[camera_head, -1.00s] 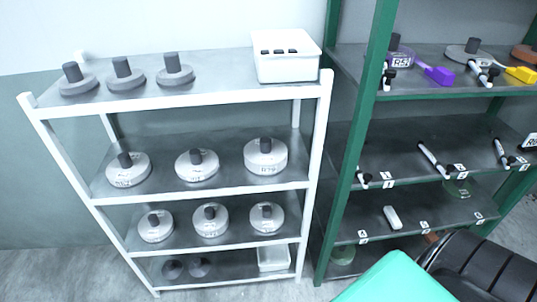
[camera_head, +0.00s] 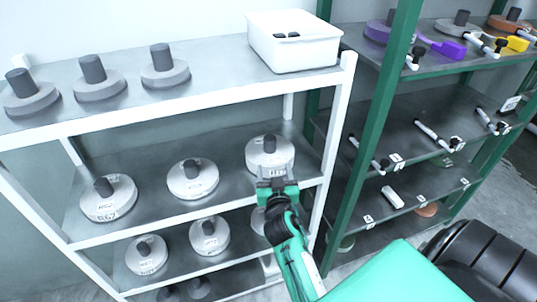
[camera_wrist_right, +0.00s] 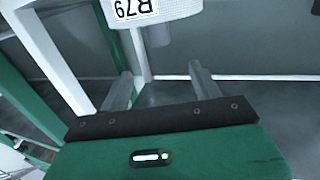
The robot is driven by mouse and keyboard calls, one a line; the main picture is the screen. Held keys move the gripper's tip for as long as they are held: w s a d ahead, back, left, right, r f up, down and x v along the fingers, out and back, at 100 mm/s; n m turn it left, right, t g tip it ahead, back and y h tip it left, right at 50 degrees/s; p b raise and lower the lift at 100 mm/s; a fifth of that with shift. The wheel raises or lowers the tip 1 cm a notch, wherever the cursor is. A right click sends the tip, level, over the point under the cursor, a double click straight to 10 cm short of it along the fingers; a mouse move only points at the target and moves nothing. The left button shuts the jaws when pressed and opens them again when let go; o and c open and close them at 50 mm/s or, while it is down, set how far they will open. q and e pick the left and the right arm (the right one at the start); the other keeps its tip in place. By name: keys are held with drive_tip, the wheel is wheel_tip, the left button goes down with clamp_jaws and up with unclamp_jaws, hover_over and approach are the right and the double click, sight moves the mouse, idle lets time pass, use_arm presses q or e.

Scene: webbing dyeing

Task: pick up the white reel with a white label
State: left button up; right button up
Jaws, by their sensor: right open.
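Several white reels with dark hubs and white labels stand on the second and third shelves of the white rack. On the second shelf are a left one (camera_head: 108,199), a middle one (camera_head: 192,180) and a right one (camera_head: 268,152). My right gripper (camera_head: 277,178) is open and empty at the front of the right one, partly covering its label. In the right wrist view a white reel (camera_wrist_right: 175,8) with a label seeming to read R79 lies beyond the open fingers (camera_wrist_right: 160,85), not between them. My left gripper is not in view.
The white rack's right post (camera_head: 338,130) stands close to the right of my gripper. The top shelf holds grey reels (camera_head: 100,88) and a white bin (camera_head: 293,48). A green rack (camera_head: 372,150) with tools and coloured reels stands to the right.

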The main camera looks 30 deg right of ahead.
drive_tip(key=p, duration=0.2)
approach(271, 142)
drive_tip(key=x, duration=0.4)
drive_tip(key=shift+w+d, duration=0.15)
drive_tip(key=shift+w, duration=0.2)
drive_tip(key=shift+w+d+r, duration=0.1)
drive_tip(key=shift+w+d, duration=0.1)
drive_tip(key=shift+w, duration=0.15)
drive_tip(key=shift+w+d+p, duration=0.15)
drive_tip(key=shift+w+p, duration=0.1)
drive_tip(key=shift+p, duration=0.25)
drive_tip(key=p+x, duration=0.1)
drive_tip(key=x, duration=0.2)
drive_tip(key=shift+w, duration=0.15)
drive_tip(key=shift+w+d+f, duration=0.25)
drive_tip(key=shift+w, duration=0.2)
drive_tip(key=shift+c, duration=0.2)
clamp_jaws()
drive_tip(key=shift+r, duration=0.1)
